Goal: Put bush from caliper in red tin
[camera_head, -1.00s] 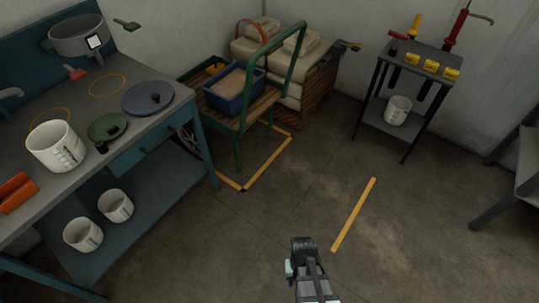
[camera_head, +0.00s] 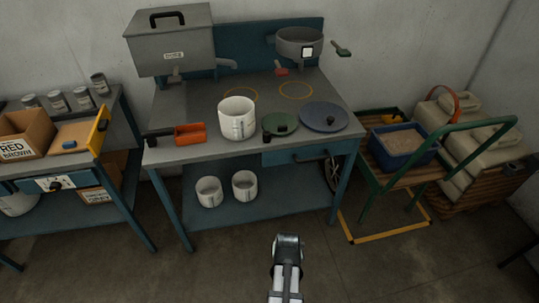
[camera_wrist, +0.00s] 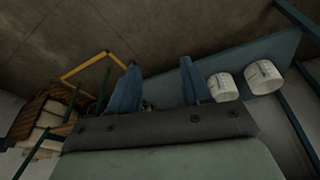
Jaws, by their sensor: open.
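My gripper shows in the wrist view (camera_wrist: 158,85) with its two blue fingers apart and nothing between them. In the head view my arm's end is low in the middle, over open floor in front of the blue bench. A yellow tool (camera_head: 98,132), perhaps the caliper, stands at the right edge of a tan board (camera_head: 80,133) on the left bench. A small blue piece (camera_head: 69,145) lies at the board's front; I cannot tell whether it is the bush. Several grey tins (camera_head: 58,101) stand behind; I cannot pick out a red tin.
A cardboard box (camera_head: 24,136) marked RED BROWN sits on the left bench. A green cart (camera_head: 392,174) stands at right. The front floor is clear.

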